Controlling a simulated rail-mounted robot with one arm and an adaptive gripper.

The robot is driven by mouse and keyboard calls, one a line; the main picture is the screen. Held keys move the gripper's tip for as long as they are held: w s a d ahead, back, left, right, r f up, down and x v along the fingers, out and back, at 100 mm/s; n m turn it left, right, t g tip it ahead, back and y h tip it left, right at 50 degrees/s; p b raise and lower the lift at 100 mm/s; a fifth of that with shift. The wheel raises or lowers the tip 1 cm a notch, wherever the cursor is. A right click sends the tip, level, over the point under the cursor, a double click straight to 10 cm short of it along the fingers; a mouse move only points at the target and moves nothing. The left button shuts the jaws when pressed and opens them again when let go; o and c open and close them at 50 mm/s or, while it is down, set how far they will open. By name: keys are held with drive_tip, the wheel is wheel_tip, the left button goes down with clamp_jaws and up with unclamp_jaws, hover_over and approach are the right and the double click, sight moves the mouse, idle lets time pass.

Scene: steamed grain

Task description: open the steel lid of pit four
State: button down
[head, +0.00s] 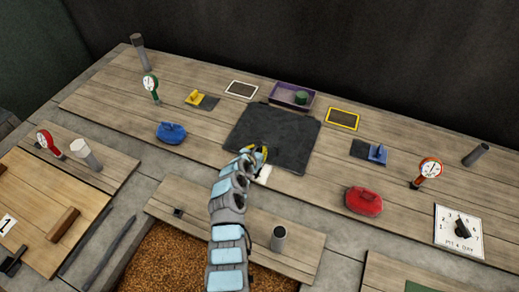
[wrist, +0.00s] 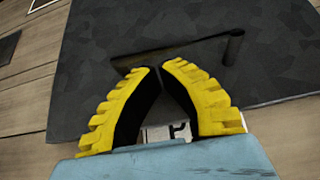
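A dark grey steel lid (head: 290,125) lies flat on the planks in the middle of the head view. In the wrist view the lid (wrist: 100,95) fills most of the picture, with a dark bar handle (wrist: 185,44) across it. My gripper (head: 261,150) is over the lid's near edge. In the wrist view its yellow fingers with black pads (wrist: 161,66) have their tips almost together, just short of the bar, with nothing seen between the tips. A white label (wrist: 165,132) shows partly between the fingers; its mark is half hidden.
A blue-handled object (head: 171,132) lies left of the lid and a red one (head: 363,200) right. A purple tray (head: 292,95) is behind it. A grain-filled open pit (head: 170,262) and a short pipe (head: 278,238) are in front. Gauges (head: 429,171) stand around.

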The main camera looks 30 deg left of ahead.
drive_tip(key=shift+w+r+p, duration=0.15)
drive_tip(key=shift+r+p, duration=0.4)
drive_tip(key=shift+p, duration=0.7)
